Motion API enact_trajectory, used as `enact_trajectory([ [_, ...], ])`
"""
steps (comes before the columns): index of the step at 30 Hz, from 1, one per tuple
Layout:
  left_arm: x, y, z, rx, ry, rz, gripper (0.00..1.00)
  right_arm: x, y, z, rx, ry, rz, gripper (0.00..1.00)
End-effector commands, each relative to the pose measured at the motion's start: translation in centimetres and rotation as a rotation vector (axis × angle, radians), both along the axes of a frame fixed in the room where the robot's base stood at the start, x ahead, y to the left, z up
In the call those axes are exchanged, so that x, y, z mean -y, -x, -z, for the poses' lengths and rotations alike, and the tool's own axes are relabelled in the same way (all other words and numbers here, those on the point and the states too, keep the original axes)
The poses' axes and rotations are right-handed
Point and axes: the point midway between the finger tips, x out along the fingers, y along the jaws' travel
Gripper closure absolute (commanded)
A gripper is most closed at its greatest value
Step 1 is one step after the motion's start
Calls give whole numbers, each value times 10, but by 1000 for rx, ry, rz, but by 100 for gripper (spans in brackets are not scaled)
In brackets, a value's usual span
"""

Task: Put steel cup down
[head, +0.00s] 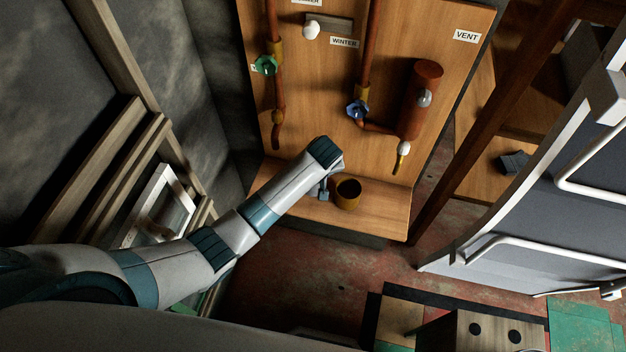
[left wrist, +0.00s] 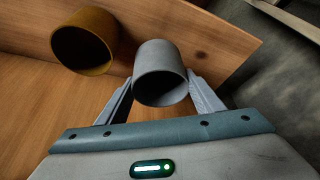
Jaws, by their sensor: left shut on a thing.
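The steel cup (left wrist: 160,75) is grey and sits between the two fingers of my left gripper (left wrist: 162,98) in the left wrist view. My left gripper is shut on it; in the head view the gripper (head: 325,184) is over the wooden shelf (head: 375,212), and the cup is mostly hidden by the hand. A brass-coloured cup (head: 348,194) stands on the shelf just right of the gripper; it also shows in the left wrist view (left wrist: 85,42), apart from the steel cup. I cannot tell whether the steel cup touches the shelf. My right gripper is out of view.
Behind the shelf a wooden panel (head: 330,110) carries copper pipes, a green valve (head: 266,65), a blue valve (head: 357,109) and a copper cylinder (head: 420,100). A spout (head: 402,158) hangs above the shelf's right part. The shelf right of the brass cup is clear.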

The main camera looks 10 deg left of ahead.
Motion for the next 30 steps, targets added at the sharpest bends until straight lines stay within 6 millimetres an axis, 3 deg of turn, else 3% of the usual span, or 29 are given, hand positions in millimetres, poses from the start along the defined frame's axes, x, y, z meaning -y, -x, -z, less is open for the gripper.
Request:
enact_trajectory([
  [9, 0, 0, 32, -1, 0, 0, 67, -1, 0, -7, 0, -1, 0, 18],
  [22, 0, 0, 37, 0, 0, 0, 67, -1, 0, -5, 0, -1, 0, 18],
  [23, 0, 1, 37, -1, 0, 0, 37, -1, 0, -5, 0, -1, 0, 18],
  [25, 0, 1, 37, -1, 0, 0, 21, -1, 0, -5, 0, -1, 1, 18],
  [30, 0, 1, 37, -1, 0, 0, 21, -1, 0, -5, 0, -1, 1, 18],
])
